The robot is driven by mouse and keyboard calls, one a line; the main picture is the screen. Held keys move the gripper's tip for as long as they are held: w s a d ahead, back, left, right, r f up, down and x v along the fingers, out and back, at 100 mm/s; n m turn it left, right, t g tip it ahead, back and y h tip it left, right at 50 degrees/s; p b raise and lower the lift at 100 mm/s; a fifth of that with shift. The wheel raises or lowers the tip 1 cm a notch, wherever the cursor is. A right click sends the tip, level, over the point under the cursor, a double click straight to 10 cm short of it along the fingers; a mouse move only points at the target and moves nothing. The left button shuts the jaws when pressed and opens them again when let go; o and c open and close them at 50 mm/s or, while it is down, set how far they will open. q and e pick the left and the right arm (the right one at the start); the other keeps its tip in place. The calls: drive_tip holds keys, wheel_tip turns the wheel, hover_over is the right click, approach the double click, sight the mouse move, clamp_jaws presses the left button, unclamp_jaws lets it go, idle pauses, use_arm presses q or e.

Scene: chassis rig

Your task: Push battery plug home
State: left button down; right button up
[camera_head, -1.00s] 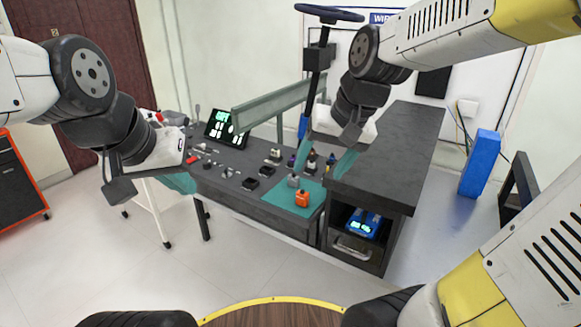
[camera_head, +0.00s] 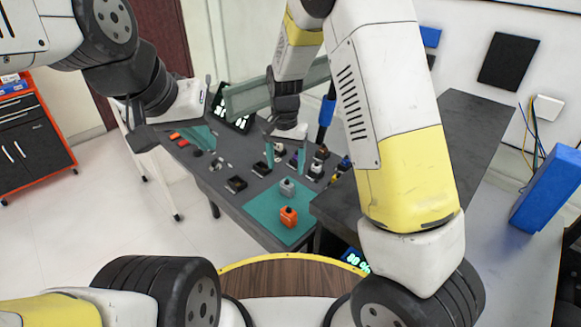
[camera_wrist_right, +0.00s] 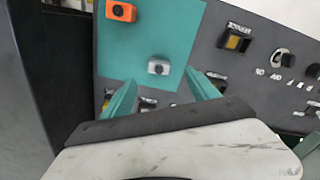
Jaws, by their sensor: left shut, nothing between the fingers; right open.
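An orange plug-like block (camera_head: 288,216) stands on the teal mat (camera_head: 262,208) at the bench's near end; it also shows in the right wrist view (camera_wrist_right: 121,11). A grey block (camera_head: 287,187) stands just behind it on the mat, and in the right wrist view (camera_wrist_right: 158,67) too. I cannot tell which one is the battery plug. My right gripper (camera_head: 286,156) is open and empty above the bench, beyond the grey block in the head view; its teal fingers (camera_wrist_right: 163,92) point towards the bench.
Several dark connectors and switches (camera_head: 236,185) line the grey bench. A dark raised counter (camera_head: 342,208) borders the bench on the right. A red-trimmed tool cabinet (camera_head: 30,135) is far left.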

sight(287, 180)
wheel_tip(287, 180, down, 7)
drive_tip(key=shift+w+d+f, duration=0.1)
drive_tip(key=shift+d, duration=0.05)
drive_tip(key=shift+c, duration=0.4)
drive_tip(key=c, duration=1.4)
